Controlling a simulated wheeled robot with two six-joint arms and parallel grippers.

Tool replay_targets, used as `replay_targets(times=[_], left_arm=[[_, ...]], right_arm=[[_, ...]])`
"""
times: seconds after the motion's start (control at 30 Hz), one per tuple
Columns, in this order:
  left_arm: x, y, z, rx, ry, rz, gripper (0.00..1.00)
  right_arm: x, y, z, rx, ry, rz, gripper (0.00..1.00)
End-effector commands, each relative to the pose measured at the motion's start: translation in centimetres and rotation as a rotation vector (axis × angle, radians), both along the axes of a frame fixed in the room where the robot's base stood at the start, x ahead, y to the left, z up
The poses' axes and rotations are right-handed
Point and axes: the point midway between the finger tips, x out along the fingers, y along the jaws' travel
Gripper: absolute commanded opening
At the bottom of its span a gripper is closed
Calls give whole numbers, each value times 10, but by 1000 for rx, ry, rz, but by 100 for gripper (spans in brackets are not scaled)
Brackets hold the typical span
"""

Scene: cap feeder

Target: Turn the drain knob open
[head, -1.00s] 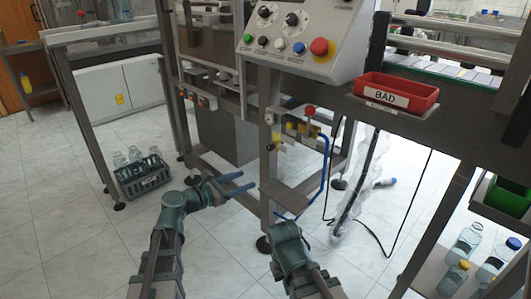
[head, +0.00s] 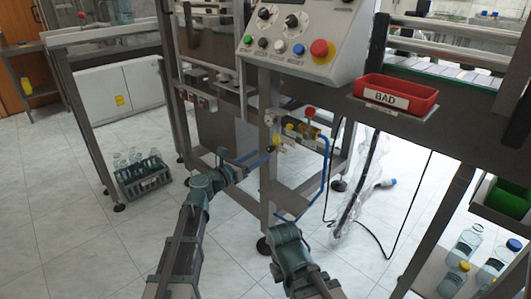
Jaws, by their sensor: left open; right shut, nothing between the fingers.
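A small valve with a yellow part (head: 277,140) and a small dark knob sits low on the front post of the machine, under the control panel; I take it as the drain knob, but it is too small to tell how it is turned. My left gripper (head: 263,155) is open, its fingertips just at the left and front of this valve. Whether they touch it I cannot tell. A red knob (head: 310,112) on a yellow and grey fitting is to the right of it. My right gripper (head: 283,236) is shut and empty, low in front of the machine.
The control panel (head: 303,40) with knobs and a red stop button is above. A blue hose (head: 325,170) hangs right of the valve. A red BAD bin (head: 397,93) is at right. A crate of bottles (head: 142,177) stands on the floor at left.

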Motion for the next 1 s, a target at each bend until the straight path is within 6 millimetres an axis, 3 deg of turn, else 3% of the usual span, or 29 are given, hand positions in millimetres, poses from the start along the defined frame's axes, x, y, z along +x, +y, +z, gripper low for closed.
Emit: replay_targets(times=[0.23, 0.67, 1.0], left_arm=[[24, -22, 0, 0, 0, -1, 61], [29, -27, 0, 1, -1, 0, 61], [28, -27, 0, 1, -1, 0, 3]], right_arm=[[0, 0, 0, 0, 0, 0, 0], [0, 0, 0, 0, 0, 0, 0], [0, 0, 0, 0, 0, 0, 0]])
